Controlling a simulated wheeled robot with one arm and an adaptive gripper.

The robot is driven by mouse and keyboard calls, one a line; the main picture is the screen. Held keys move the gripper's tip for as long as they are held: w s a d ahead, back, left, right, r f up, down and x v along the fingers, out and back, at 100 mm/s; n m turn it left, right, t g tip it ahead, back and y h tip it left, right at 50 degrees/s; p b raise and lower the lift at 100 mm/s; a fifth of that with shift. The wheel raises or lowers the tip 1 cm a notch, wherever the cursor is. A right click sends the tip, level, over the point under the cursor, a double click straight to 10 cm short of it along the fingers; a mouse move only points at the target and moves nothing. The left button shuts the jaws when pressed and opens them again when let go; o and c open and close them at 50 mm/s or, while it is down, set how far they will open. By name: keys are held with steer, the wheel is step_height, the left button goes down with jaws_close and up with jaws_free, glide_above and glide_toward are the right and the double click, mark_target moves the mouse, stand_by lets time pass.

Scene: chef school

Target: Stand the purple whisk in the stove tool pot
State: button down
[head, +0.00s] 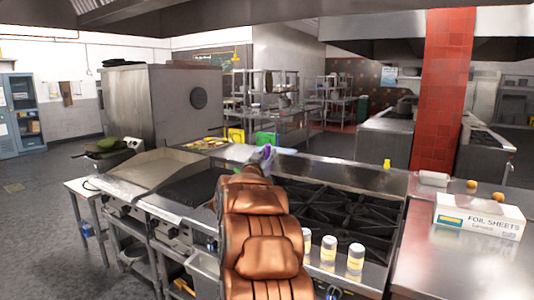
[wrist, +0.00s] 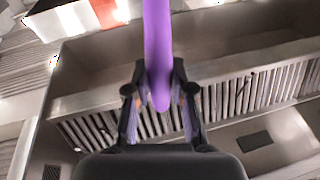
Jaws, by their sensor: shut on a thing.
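The purple whisk (wrist: 158,40) shows in the wrist view as a smooth purple handle, its rounded end between my fingers. My gripper (wrist: 160,95) is shut on this handle, with one dark finger on each side. The whisk's wire end is not in the wrist view. In the head view a small patch of purple (head: 268,151) shows at the far end of my copper-coloured arm, above the back of the stove. My arm hides most of the gripper there. I cannot make out the stove tool pot in either view; it may be hidden behind my arm.
The stove (head: 335,215) has black grates, with several white-labelled shakers (head: 328,250) at its front. A foil sheets box (head: 478,216) lies on the right counter. Green (head: 266,139) and yellow (head: 236,135) items stand behind the stove. A hood with slatted filters (wrist: 240,95) fills the wrist view's background.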

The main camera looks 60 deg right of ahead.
steer(key=shift+w+d+f+b, duration=0.35)
steer(key=shift+f+b, duration=0.45)
steer(key=shift+f, duration=1)
steer(key=shift+w+d+f+b, duration=0.2)
steer(key=shift+d+f+b, duration=0.45)
steer(key=shift+f, duration=1.2)
steer(key=shift+w+d+f+b, duration=0.25)
steer(key=shift+f+b, duration=0.75)
steer(key=shift+f, duration=0.8)
steer(key=c, duration=0.9)
jaws_free()
steer(key=shift+a, duration=0.1)
steer(key=shift+v, duration=6)
